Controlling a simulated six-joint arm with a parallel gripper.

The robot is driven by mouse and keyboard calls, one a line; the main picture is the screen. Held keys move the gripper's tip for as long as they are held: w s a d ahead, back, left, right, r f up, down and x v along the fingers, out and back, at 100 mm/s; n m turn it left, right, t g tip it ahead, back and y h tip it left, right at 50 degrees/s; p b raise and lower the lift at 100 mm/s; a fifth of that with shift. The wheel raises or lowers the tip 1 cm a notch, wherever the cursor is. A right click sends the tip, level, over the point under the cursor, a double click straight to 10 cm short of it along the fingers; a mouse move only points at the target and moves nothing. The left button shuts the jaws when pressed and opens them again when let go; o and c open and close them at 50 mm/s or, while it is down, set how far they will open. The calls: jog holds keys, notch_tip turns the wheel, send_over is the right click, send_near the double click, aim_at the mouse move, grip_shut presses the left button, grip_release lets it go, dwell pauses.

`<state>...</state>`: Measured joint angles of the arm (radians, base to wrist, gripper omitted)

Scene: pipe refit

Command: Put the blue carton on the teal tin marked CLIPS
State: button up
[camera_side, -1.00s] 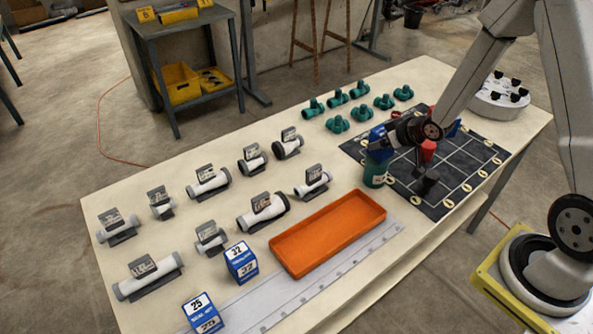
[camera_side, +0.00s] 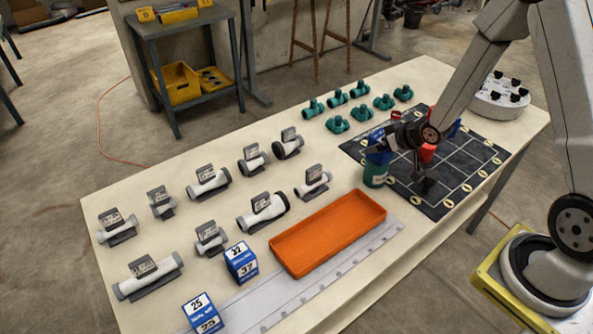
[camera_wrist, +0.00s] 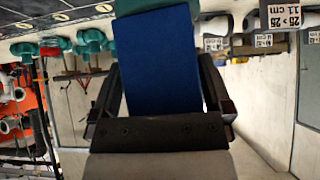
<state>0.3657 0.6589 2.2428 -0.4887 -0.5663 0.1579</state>
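My gripper (camera_side: 384,142) reaches in sideways over the near-left corner of the dark mat. It is shut on the blue carton (camera_side: 376,157), which also fills the middle of the wrist view (camera_wrist: 158,65) between both fingers. The carton is upright, directly over the teal tin (camera_side: 375,175) in the side view. Teal shows at the carton's end in the wrist view. I cannot tell whether the carton rests on the tin or hangs just above it. The tin's marking is not readable.
A red object (camera_side: 428,152) and another blue object (camera_side: 453,130) are close behind my gripper on the gridded mat (camera_side: 470,165). An orange tray (camera_side: 328,232), two blue-and-white boxes (camera_side: 241,262), white pipe pieces and green fittings (camera_side: 337,124) stand around on the table.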

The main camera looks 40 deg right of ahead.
jog(key=shift+r, duration=0.1)
jog(key=shift+r, duration=0.55)
jog(key=v, duration=1.1)
jog(key=shift+s+r, duration=0.2)
jog(key=shift+s, duration=0.15)
jog(key=shift+a, duration=0.1)
jog(key=s+a+g, duration=0.6)
jog(key=a, duration=0.5)
jog(key=shift+s+a, duration=0.2)
jog(key=shift+a, duration=0.1)
